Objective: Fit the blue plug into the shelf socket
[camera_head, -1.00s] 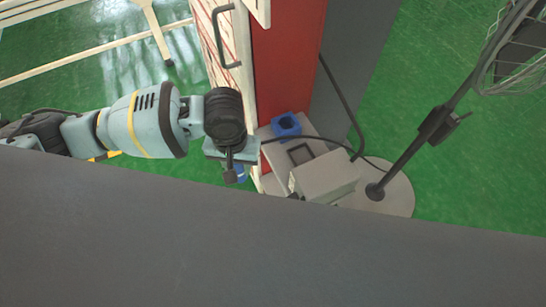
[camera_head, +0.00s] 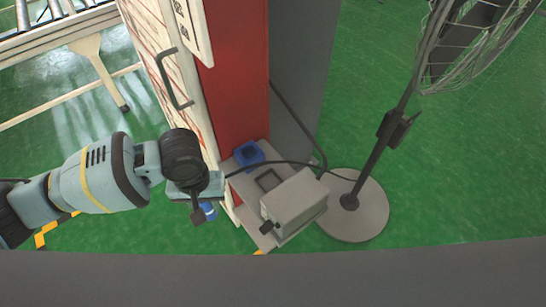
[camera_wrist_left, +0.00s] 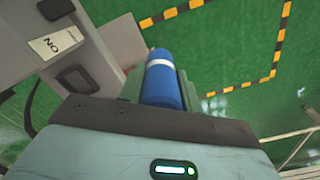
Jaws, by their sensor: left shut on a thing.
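My left gripper (camera_head: 200,198) is in the lower left-middle of the head view, left of the shelf, and shut on the blue plug. The blue plug (camera_head: 208,211) shows only as a small patch below the gripper. In the left wrist view the plug (camera_wrist_left: 163,80) is a blue cylinder with a white band, between the fingers. A blue socket (camera_head: 248,154) with a dark opening sits on the low grey shelf (camera_head: 242,222), to the upper right of the gripper. The plug is apart from this socket. My right gripper is not in view.
A grey box (camera_head: 294,205) stands on the shelf, beside a black-framed opening (camera_head: 269,179). A black cable (camera_head: 300,164) crosses above the shelf. A fan stand (camera_head: 350,200) is to the right. A cabinet with a handle (camera_head: 175,80) rises behind.

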